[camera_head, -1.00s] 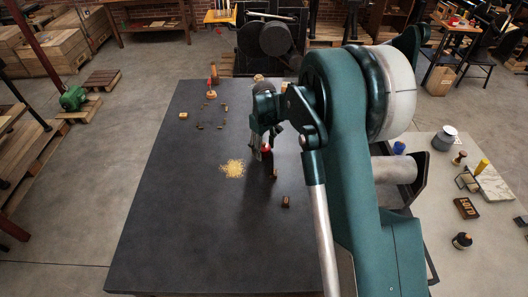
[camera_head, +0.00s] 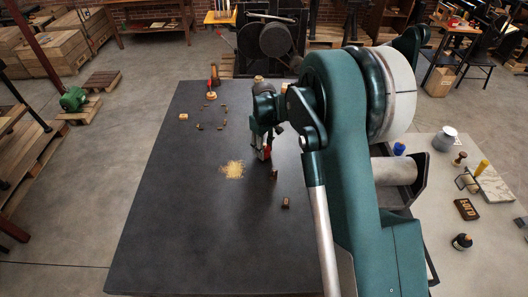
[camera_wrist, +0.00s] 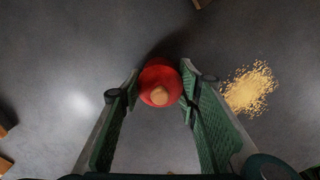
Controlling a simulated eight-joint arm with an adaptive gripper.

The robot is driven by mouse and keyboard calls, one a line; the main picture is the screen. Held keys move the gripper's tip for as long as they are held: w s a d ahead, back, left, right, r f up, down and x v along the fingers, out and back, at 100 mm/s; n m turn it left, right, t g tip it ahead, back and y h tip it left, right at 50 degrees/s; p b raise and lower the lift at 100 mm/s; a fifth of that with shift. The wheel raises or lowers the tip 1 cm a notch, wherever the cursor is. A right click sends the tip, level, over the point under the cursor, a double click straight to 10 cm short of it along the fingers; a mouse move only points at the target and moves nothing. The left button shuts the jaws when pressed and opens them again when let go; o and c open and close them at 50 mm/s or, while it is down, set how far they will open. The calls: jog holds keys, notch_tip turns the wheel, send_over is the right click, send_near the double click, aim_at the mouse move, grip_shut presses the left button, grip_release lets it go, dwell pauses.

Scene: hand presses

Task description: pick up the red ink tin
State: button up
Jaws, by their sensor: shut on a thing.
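The red ink tin (camera_wrist: 161,75) is round and red with a tan knob on top. In the wrist view it sits between the tips of my gripper (camera_wrist: 160,88), with a green ridged finger on each side. In the head view a small part of the red tin (camera_head: 266,154) shows at the tips of my gripper (camera_head: 260,150). My gripper is shut on the tin. Whether the tin touches the dark table (camera_head: 180,235) is hard to tell.
A pile of yellow grains (camera_head: 232,169) lies left of my gripper. Small brown blocks (camera_head: 285,203) and (camera_head: 274,174) stand close by on the right. The table's front left is clear.

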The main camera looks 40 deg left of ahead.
jog(key=shift+r+b, duration=0.3)
jog(key=shift+r, duration=4.75)
